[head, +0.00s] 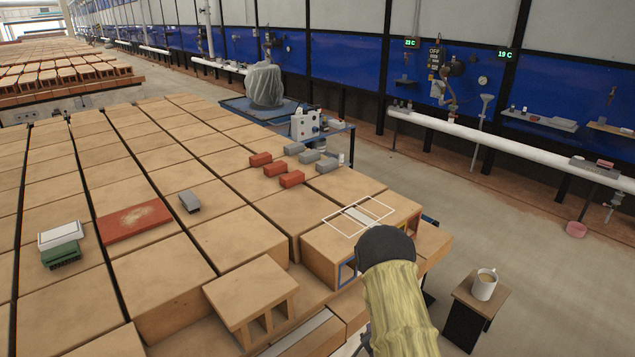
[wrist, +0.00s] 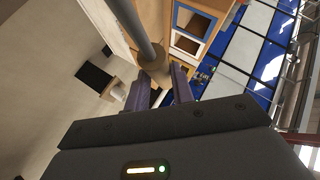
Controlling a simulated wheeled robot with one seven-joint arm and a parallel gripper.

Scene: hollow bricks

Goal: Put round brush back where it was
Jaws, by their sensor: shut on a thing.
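My gripper (wrist: 160,78) shows in the wrist view with its two purple-grey fingers closed around a round tan piece. A grey rod runs from this piece to the top edge; I take rod and tan piece together as the round brush (wrist: 146,38). Its far end is out of the picture. In the head view my arm hides the gripper and brush. A hollow brick with a blue-framed opening (head: 347,272) stands just left of my arm. The blue-framed opening (wrist: 194,20) also shows right of the rod in the wrist view.
A white outline (head: 358,215) lies on the brick top behind my arm. Red and grey small blocks (head: 285,170) stand farther back. A mug (head: 485,285) sits on a small stand (head: 480,304) at right.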

